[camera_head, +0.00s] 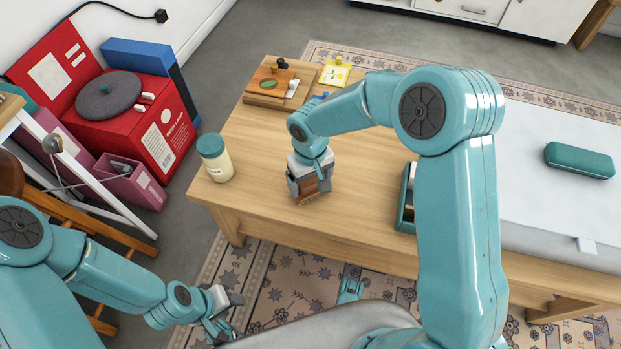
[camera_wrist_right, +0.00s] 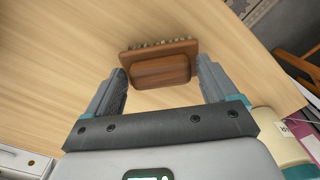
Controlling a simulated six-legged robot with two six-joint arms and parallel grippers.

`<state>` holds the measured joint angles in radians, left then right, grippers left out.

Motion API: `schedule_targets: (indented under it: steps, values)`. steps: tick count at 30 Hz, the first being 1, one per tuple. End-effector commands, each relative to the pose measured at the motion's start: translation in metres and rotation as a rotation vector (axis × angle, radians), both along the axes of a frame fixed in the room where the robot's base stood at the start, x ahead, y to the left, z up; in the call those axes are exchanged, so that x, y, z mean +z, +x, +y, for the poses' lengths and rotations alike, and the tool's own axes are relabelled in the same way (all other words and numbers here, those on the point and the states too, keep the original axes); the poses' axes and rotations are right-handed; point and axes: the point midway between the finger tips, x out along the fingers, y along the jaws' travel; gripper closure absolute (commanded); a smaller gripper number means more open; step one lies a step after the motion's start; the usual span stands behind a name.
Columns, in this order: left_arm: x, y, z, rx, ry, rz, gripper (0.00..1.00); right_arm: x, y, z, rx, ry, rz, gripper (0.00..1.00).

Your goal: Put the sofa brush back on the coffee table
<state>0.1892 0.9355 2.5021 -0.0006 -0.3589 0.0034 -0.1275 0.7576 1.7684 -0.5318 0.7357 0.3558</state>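The sofa brush (camera_head: 309,188) is brown wood with pale bristles, near the front left part of the wooden coffee table (camera_head: 245,140). My right gripper (camera_head: 308,184) points down with its fingers on both sides of it.
A jar with a teal lid (camera_head: 215,158) stands left of the brush. A wooden board with small items (camera_head: 270,84) and a yellow card (camera_head: 335,73) lie farther back. A teal tray (camera_head: 404,209) is partly behind my right arm. A teal case (camera_head: 580,160) lies on the right.

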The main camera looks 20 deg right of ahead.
Motion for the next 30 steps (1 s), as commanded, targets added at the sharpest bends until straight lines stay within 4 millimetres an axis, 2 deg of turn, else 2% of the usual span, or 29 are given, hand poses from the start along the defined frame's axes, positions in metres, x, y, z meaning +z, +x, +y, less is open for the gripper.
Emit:
schedule_targets:
  steps: [8,12,14,24,30]
  values:
    - [0.001,0.000,0.000,0.000,0.000,0.000,0.57,0.001,0.000,0.000,0.000,0.000,0.000,0.03]
    - [0.006,-0.001,-0.001,-0.004,0.000,0.002,0.57,0.010,0.000,0.000,0.000,0.000,-0.002,0.03]
    - [0.010,-0.002,-0.002,-0.005,-0.001,0.003,0.57,0.021,0.001,0.000,-0.001,0.001,-0.004,0.03]
    - [0.035,-0.007,-0.006,-0.027,-0.005,0.012,0.57,0.098,0.001,0.000,0.000,0.002,-0.004,0.03]
    - [0.041,-0.007,-0.006,-0.027,-0.005,0.012,0.57,0.121,0.000,0.000,0.000,0.000,-0.001,0.03]
